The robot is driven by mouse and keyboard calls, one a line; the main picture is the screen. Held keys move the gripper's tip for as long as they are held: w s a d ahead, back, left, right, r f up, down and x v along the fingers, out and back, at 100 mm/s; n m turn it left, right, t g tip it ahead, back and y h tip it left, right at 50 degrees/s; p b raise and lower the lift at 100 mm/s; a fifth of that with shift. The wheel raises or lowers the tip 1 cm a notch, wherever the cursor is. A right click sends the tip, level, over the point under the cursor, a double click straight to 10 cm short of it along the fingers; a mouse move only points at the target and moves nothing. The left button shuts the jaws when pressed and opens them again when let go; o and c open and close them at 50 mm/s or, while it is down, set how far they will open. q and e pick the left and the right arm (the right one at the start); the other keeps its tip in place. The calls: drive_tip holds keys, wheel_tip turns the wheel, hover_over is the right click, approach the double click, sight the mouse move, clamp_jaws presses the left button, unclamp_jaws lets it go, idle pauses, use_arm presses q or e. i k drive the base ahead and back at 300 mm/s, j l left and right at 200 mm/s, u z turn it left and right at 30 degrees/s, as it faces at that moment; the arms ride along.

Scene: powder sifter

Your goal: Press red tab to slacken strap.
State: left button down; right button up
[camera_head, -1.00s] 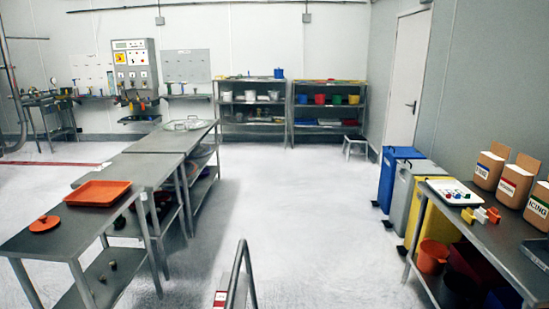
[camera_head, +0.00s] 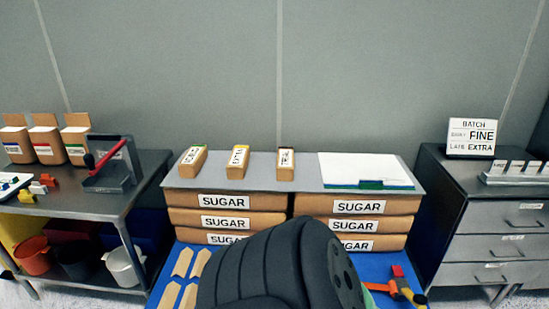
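A small red tab (camera_head: 398,271) shows at the lower right, beside the front of the stacked sugar boxes. An orange piece (camera_head: 380,287), possibly a strap or handle, runs beside it, with a dark and yellow part at its right end. No strap around the boxes can be made out clearly. The sugar boxes (camera_head: 225,201) are stacked in two columns on a blue base (camera_head: 420,272). Neither gripper is in view. A large black ribbed shape, probably part of my arm, fills the lower middle and hides the front of the stack.
A grey sheet (camera_head: 260,182) on the stack bears small cartons (camera_head: 238,162) and a white board (camera_head: 365,170). Left is a metal table (camera_head: 85,201) with a red-handled device (camera_head: 112,165). Right is a drawer cabinet (camera_head: 495,246) with a batch sign (camera_head: 472,138). Cardboard strips (camera_head: 183,262) lie front left.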

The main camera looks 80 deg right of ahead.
sight(397, 270)
drive_tip(key=z, duration=3.95)
